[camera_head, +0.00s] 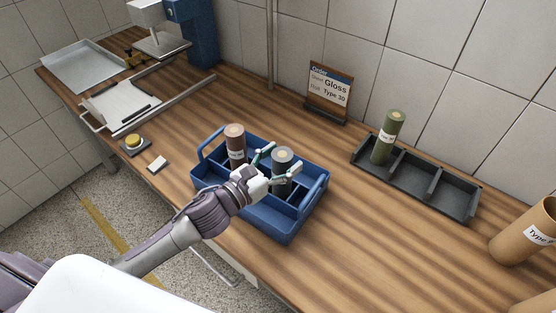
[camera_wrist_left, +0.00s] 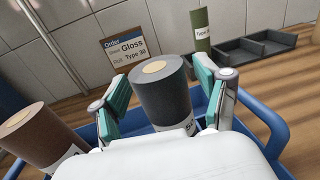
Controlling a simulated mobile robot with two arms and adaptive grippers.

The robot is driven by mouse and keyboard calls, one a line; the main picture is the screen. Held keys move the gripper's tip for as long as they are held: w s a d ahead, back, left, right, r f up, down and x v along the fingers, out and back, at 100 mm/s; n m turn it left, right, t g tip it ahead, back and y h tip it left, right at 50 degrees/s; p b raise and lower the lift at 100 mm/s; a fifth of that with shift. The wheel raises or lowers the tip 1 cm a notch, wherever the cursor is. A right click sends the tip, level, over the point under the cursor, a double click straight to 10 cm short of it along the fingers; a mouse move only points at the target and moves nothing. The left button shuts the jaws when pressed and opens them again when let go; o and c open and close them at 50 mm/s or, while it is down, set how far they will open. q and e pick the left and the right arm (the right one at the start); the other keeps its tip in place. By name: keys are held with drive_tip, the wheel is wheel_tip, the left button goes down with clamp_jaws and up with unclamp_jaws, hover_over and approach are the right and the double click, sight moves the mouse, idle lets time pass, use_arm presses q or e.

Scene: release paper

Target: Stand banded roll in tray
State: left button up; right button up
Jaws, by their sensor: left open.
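A dark grey roll (camera_head: 283,158) with a white label band stands upright in a compartment of the blue caddy (camera_head: 283,231). My left gripper (camera_head: 272,166) is open, with one finger on each side of this roll. In the left wrist view the grey roll (camera_wrist_left: 162,98) stands between the green finger pads, with small gaps visible. A brown-red roll (camera_head: 235,147) with a white label stands in the caddy's far-left compartment. A green roll (camera_head: 387,140) with a white label stands in the left compartment of the black tray (camera_head: 416,195); its other compartments look empty. My right gripper is out of view.
An order sign (camera_head: 329,90) reading Gloss, Type 30 stands by the wall. Bare wood separates caddy and black tray.

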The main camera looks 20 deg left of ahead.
use_arm(q)
drive_tip(key=b+v, duration=0.3)
drive_tip(key=v, duration=0.9)
drive_tip(key=shift+b, duration=0.3)
drive_tip(key=shift+a+r, duration=0.1)
